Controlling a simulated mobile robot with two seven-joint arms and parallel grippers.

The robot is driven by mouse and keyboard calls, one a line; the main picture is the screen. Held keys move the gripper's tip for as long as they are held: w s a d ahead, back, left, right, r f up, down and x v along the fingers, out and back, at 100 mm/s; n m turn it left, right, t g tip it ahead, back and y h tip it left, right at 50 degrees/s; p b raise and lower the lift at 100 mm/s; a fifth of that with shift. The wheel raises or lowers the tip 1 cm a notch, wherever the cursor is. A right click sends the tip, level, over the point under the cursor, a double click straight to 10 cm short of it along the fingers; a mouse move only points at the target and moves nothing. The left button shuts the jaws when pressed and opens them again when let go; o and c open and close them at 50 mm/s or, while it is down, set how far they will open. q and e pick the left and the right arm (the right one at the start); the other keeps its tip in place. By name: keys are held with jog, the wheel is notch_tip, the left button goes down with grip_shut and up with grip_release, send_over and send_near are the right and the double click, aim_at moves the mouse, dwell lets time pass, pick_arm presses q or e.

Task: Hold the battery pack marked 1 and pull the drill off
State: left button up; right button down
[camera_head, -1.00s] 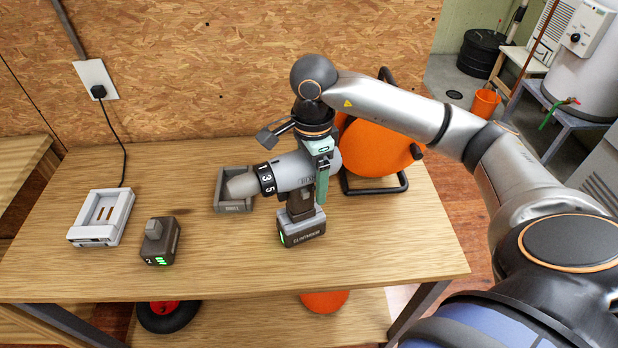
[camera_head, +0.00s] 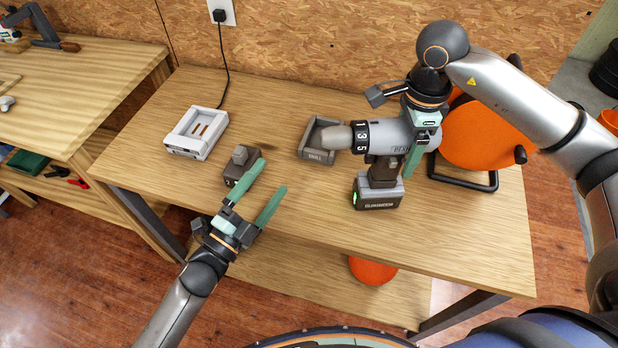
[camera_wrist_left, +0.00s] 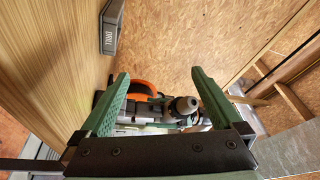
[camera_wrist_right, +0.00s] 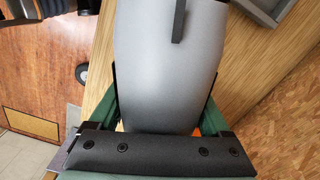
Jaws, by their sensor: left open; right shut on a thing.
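The grey drill (camera_head: 395,134) stands upright on the workbench, its nose pointing left over a cradle. A dark battery pack (camera_head: 378,194) with a green light is attached under its handle; I cannot read a number on it. My right gripper (camera_head: 418,135) is shut around the drill's body, which fills the right wrist view (camera_wrist_right: 170,50). My left gripper (camera_head: 258,189) is open and empty over the bench's front edge, beside a loose battery pack (camera_head: 243,168) marked 2. In the left wrist view the drill (camera_wrist_left: 185,108) appears beyond the open fingers (camera_wrist_left: 160,76).
The cradle (camera_head: 318,156) labelled DRILL sits under the drill's nose. A white charger (camera_head: 196,148), plugged into the wall outlet, lies at the left. An orange reel (camera_head: 475,135) stands behind the right gripper. The bench (camera_head: 300,215) is clear between the loose pack and the drill.

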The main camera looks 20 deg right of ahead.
aim_at(355, 189)
pick_arm(q)
jog(key=d+m+g, duration=0.3)
jog(key=m+g, duration=0.2)
jog(key=m, duration=0.5)
jog(key=d+m+g, duration=0.3)
jog(key=m+g, duration=0.2)
jog(key=m, duration=0.5)
jog(key=s+d+m+g, duration=0.1)
jog(key=d+m+g, duration=0.2)
jog(key=m, duration=0.8)
jog(key=shift+d+f+g, duration=0.1)
jog(key=shift+d+g, duration=0.05)
jog(key=shift+g, duration=0.5)
jog(key=shift+d+f+g, duration=0.1)
jog(key=shift+d+g, duration=0.05)
jog(key=shift+g, duration=0.5)
jog(key=shift+w+a+f+m+y, duration=0.35)
jog(key=shift+w+a+m+y, duration=0.1)
jog(key=shift+m+y, duration=0.3)
jog(key=shift+f+m+g, duration=0.15)
jog(key=shift+m+g, duration=0.1)
jog(key=shift+g, duration=0.05)
jog(key=x, duration=1.1)
jog(key=shift+s+d+f, duration=0.1)
jog(key=shift+d+f, duration=0.05)
jog(key=shift+d, duration=0.2)
